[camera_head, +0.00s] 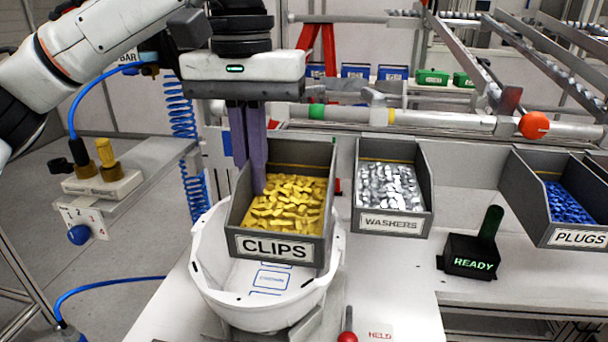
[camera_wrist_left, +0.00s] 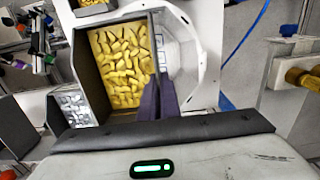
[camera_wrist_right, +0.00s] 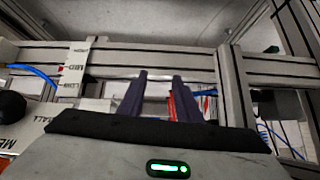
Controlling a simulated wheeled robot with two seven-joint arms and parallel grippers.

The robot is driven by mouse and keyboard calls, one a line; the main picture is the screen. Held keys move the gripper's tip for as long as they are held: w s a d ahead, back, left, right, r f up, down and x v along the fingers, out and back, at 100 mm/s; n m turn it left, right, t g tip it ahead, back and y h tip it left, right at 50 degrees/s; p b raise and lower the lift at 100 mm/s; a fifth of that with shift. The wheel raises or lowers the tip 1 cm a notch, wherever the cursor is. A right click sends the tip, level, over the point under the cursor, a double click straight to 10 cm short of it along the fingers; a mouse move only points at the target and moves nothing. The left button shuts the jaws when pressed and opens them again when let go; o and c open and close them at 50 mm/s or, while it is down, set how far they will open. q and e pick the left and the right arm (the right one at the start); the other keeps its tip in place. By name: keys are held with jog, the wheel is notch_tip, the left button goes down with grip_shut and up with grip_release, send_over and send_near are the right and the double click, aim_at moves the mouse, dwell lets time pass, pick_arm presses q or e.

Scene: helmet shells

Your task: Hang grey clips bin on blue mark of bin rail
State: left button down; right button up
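The grey clips bin (camera_head: 280,247), full of yellow clips and labelled CLIPS, is over the white helmet shell (camera_head: 210,275) in the head view. My left gripper (camera_head: 256,185) is shut on its left wall. In the left wrist view the fingers (camera_wrist_left: 158,100) pinch the wall of the clips bin (camera_wrist_left: 90,80). A horizontal rail (camera_head: 445,120) behind the bins carries a green band and a yellow band. A small blue patch (camera_head: 227,143) shows left of the fingers; I cannot tell if it is on the rail. My right gripper (camera_wrist_right: 160,90) is open and empty.
The grey washers bin (camera_head: 392,222) is close right of the clips bin. The plugs bin (camera_head: 575,236) is farther right. A black READY box (camera_head: 470,255) with an upright green-black handle stands between them. A red-knobbed lever (camera_head: 348,337) is at the front.

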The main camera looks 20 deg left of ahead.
pick_arm(q)
jog(key=s+a, duration=0.6)
jog(key=a, duration=0.4)
jog(key=w+a+f, duration=0.2)
jog(key=w+a, duration=0.2)
jog(key=w, duration=0.8)
jog(key=shift+w+a+b, duration=0.2)
jog(key=shift+w+b, duration=0.15)
dwell(0.9)
jog(key=shift+f, duration=0.15)
jog(key=c, duration=1.9)
grip_release()
